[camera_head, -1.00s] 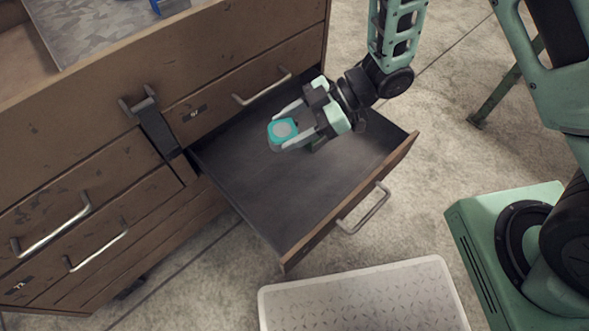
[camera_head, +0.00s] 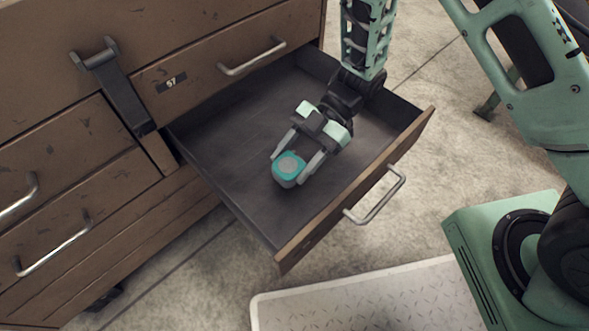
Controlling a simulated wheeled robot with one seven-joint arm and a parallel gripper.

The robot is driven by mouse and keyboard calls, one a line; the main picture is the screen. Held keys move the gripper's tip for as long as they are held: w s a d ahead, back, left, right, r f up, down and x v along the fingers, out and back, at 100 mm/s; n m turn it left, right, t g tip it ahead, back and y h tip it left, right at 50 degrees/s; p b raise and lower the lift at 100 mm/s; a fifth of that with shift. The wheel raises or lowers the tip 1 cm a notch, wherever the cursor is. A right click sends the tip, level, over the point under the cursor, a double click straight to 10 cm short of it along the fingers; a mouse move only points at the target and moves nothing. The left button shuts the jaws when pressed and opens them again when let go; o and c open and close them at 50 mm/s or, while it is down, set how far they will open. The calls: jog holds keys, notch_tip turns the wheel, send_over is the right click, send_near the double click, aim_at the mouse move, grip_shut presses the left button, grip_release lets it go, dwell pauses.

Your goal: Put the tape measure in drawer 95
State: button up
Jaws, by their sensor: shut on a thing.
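The tape measure (camera_head: 289,168) is a small teal and grey block, held between the fingertips of my gripper (camera_head: 296,163). My gripper is shut on it. Both are over the open drawer (camera_head: 225,150), toward the middle of its dark floor. I cannot tell whether the tape measure touches that floor. The drawer looks empty otherwise. Its front panel with a metal handle (camera_head: 378,197) faces the lower right, and its number does not show.
A closed drawer labelled 97 (camera_head: 172,84) sits above the open one. More closed drawers with metal handles (camera_head: 52,246) are at left. A black latch (camera_head: 122,95) hangs on the cabinet. A pale textured mat or lid (camera_head: 370,296) lies on the floor in front.

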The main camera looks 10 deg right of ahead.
aim_at(295, 170)
notch_tip(295, 170, down, 3)
jog(key=shift+f+b, duration=0.1)
jog(key=shift+b, duration=0.6)
jog(key=shift+f, duration=0.15)
